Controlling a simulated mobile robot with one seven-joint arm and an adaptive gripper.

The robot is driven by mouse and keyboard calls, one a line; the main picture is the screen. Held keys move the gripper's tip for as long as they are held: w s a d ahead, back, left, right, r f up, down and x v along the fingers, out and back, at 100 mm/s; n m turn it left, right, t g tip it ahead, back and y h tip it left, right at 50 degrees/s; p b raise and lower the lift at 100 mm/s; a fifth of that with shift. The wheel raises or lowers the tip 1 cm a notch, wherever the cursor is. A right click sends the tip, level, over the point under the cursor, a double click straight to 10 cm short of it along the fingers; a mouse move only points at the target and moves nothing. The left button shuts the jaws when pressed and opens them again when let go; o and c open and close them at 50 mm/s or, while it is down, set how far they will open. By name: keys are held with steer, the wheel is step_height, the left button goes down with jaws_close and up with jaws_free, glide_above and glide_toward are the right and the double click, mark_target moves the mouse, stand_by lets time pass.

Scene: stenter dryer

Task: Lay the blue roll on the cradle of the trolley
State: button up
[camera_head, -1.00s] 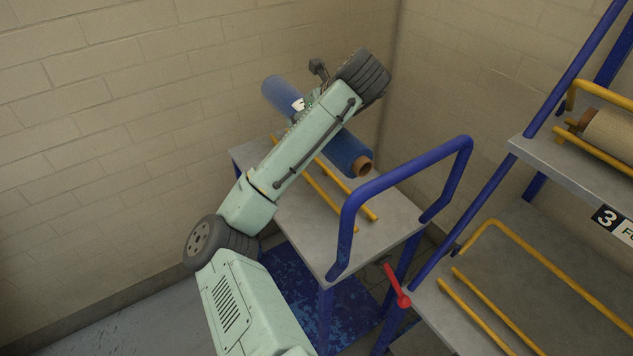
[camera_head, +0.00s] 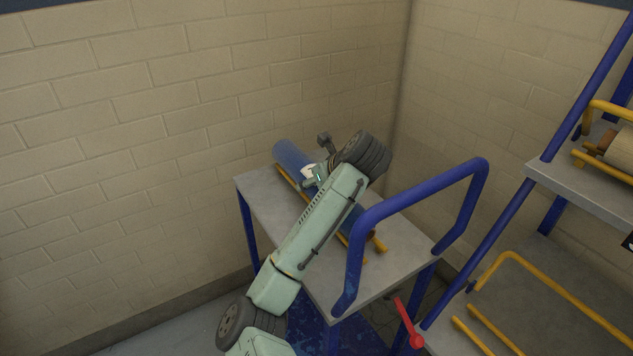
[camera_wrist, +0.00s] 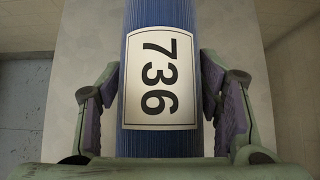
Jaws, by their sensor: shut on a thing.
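The blue roll (camera_head: 291,155) lies along the yellow cradle bars (camera_head: 289,182) on top of the trolley (camera_head: 262,189) in the head view. Its middle is hidden behind my arm. I cannot tell whether it touches the bars along its whole length. In the wrist view the blue roll (camera_wrist: 160,14) runs upright through the picture, with a white label reading 736 (camera_wrist: 160,76). My gripper (camera_wrist: 160,95) has a finger on each side of the roll, shut on it near the label.
The trolley's blue handle (camera_head: 415,200) rises at its right front. A rack (camera_head: 585,185) with a beige roll (camera_head: 618,146) and yellow bars stands at the right. A red lever (camera_head: 408,322) sits low between trolley and rack. A brick wall stands close behind.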

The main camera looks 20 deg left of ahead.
steer(key=shift+r, duration=0.1)
steer(key=o, duration=1.8)
steer(key=shift+c, duration=0.2)
steer(key=shift+s+d+r+p, duration=0.1)
steer(key=shift+d+r+p, duration=0.05)
steer(key=shift+r+p, duration=0.15)
steer(key=p+v, duration=0.8)
steer(key=p, duration=0.1)
steer(key=shift+r, duration=0.5)
steer(key=shift+s+d+f, duration=0.1)
steer(key=shift+s+d, duration=0.1)
steer(key=shift+d, duration=0.15)
steer(key=shift+b+v, duration=0.3)
steer(key=shift+v, duration=0.75)
steer(key=shift+s+d+f, duration=0.1)
